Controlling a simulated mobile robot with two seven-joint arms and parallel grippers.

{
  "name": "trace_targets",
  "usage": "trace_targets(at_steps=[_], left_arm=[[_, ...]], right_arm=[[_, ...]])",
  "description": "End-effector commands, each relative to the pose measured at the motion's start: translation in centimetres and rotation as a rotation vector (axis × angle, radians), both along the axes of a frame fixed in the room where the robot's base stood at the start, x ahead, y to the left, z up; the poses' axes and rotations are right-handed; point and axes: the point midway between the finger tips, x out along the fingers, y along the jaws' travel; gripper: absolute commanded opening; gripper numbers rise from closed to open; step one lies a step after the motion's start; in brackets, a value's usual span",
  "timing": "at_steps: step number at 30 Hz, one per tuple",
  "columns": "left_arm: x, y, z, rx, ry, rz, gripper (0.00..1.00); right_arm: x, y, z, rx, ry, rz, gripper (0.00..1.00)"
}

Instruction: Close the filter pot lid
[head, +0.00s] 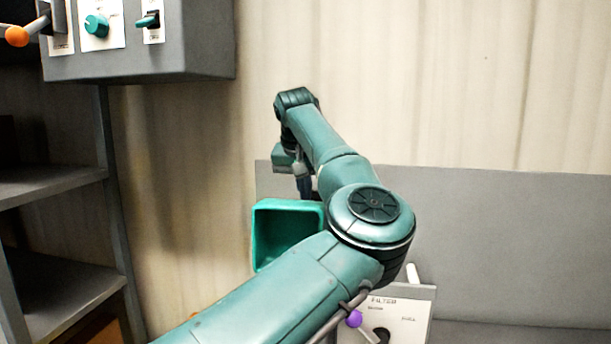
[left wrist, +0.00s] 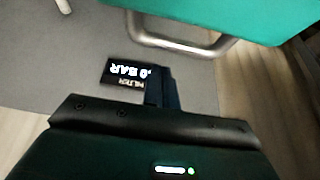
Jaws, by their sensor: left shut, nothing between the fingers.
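A teal, square, hollow piece (head: 262,238) stands left of my left arm in the head view, its open side facing me. It looks like the filter pot lid, raised; my arm hides its right part. My left gripper (head: 305,188) points down just above and behind its top edge; contact cannot be told. In the left wrist view the gripper (left wrist: 163,88) is shut and empty, below a teal surface (left wrist: 235,15) with a bent metal bar handle (left wrist: 190,44). The fingers appear apart from the bar. The pot body is hidden. My right gripper is not in view.
A white FILTER panel (head: 413,307) with a purple knob (head: 354,318) is at the lower right, partly behind my arm. A grey control box (head: 205,40) hangs upper left above shelves (head: 60,185).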

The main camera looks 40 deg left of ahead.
Motion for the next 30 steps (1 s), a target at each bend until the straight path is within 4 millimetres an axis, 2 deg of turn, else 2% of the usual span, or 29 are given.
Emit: trace_targets(at_steps=[6, 19, 30], left_arm=[[-1.5, -0.8, -0.2, 0.0, 0.002, 0.0, 0.0], [-1.9, -1.0, -0.2, 0.0, 0.002, 0.0, 0.0], [-2.5, 0.1, -0.2, 0.015, -0.025, 0.002, 0.0]], right_arm=[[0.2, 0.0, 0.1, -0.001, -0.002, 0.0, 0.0], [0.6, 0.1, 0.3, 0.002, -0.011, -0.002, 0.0], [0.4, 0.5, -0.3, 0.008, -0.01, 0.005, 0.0]])
